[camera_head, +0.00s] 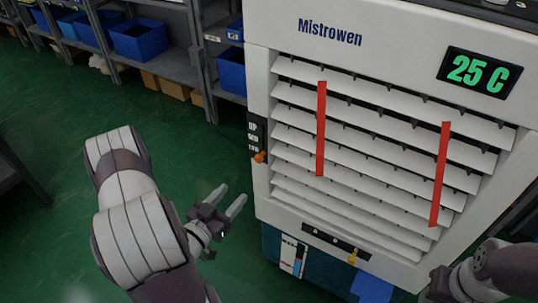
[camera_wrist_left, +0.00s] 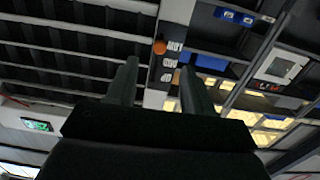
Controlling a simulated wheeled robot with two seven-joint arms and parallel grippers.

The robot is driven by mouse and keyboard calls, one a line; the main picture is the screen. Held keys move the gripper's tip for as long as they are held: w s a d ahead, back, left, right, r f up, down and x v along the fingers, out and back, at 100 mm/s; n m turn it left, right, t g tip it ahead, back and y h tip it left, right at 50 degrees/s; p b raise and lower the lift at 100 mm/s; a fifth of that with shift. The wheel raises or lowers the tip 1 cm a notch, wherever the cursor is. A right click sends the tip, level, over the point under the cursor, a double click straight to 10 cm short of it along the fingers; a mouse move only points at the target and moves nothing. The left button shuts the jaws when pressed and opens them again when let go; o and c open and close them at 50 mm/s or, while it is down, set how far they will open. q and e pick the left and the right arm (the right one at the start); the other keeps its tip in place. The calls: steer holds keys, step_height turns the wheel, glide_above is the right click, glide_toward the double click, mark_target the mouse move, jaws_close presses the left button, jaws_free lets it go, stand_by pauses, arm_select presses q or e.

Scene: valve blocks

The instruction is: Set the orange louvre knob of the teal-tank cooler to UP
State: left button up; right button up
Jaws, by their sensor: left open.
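The cooler (camera_head: 390,160) is white with louvres and a teal tank (camera_head: 372,287) at its base. Its orange louvre knob (camera_head: 260,156) sits on a dark label strip (camera_head: 254,130) on the left front edge, beside the lowest label; UP is the top label. The left wrist view, which looks upside down, shows the knob (camera_wrist_left: 159,47) beyond my fingers. My left gripper (camera_head: 232,193) is open and empty, below and left of the knob and apart from it. My right gripper (camera_head: 440,286) shows only partly at the lower right edge; its fingers cannot be made out.
Two red strips (camera_head: 321,130) hang over the louvres. A display (camera_head: 479,72) reads 25 C. A small panel with a yellow knob (camera_head: 352,257) lies below the louvres. Shelves with blue bins (camera_head: 140,40) stand behind.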

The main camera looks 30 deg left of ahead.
mark_target(257, 160)
arm_select(q)
steer(key=shift+t, duration=0.3)
steer(key=w, duration=0.4)
steer(key=w+r, duration=0.1)
steer(key=w, duration=0.6)
steer(key=shift+w+d+r, duration=0.15)
steer(key=shift+w+d, duration=0.25)
arm_select(e)
steer(key=shift+s+r, duration=0.25)
steer(key=shift+s, duration=0.2)
